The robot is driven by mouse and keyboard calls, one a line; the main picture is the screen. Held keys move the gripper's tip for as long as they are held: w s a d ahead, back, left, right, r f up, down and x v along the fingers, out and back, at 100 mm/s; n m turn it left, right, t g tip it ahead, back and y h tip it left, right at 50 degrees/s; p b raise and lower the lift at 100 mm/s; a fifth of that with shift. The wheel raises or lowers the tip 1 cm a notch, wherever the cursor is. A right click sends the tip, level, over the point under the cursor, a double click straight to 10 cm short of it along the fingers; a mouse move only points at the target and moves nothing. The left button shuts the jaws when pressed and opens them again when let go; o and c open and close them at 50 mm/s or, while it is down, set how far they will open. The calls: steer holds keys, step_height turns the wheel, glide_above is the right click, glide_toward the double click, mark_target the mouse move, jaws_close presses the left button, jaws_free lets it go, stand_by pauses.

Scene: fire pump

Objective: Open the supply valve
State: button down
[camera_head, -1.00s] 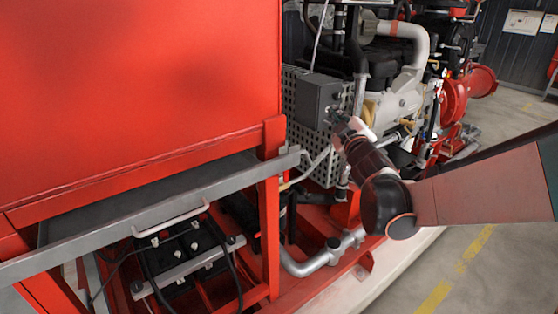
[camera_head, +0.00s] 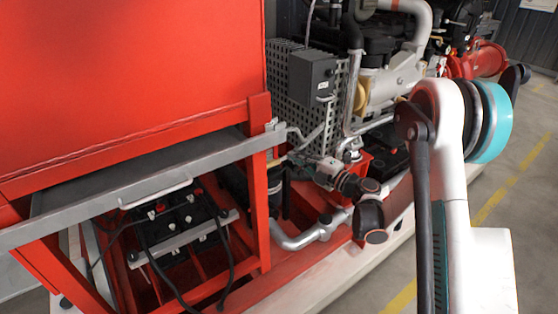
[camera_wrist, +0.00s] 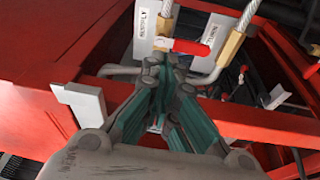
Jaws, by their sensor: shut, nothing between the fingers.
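In the wrist view, the supply valve has a red lever (camera_wrist: 190,47) lying roughly crosswise beside a brass fitting (camera_wrist: 165,22) and the white SUPPLY label (camera_wrist: 150,22). A white RETURN label (camera_wrist: 212,36) and a second brass fitting (camera_wrist: 231,45) are to its right. My gripper (camera_wrist: 165,69) is shut and empty, its fingertips just below the red lever in the picture. I cannot tell whether they touch it. In the head view my gripper (camera_head: 318,168) is small, beside the red frame; I cannot make out the lever there.
A big red tank (camera_head: 130,80) and red frame post (camera_head: 259,190) stand left of my gripper. A grey bar (camera_head: 130,195) runs along the frame. A dark control box (camera_head: 312,76) and the engine are behind.

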mark_target(275, 149)
steer(key=shift+n+g, duration=0.8)
steer(key=shift+g, duration=0.1)
steer(key=f, duration=0.1)
steer(key=s+f, duration=0.1)
steer(key=f, duration=0.3)
steer(key=shift+s+a, duration=0.15)
steer(key=shift+s, duration=0.2)
steer(key=b+x, duration=0.3)
steer(key=x, duration=0.7)
steer(key=shift+r, duration=0.2)
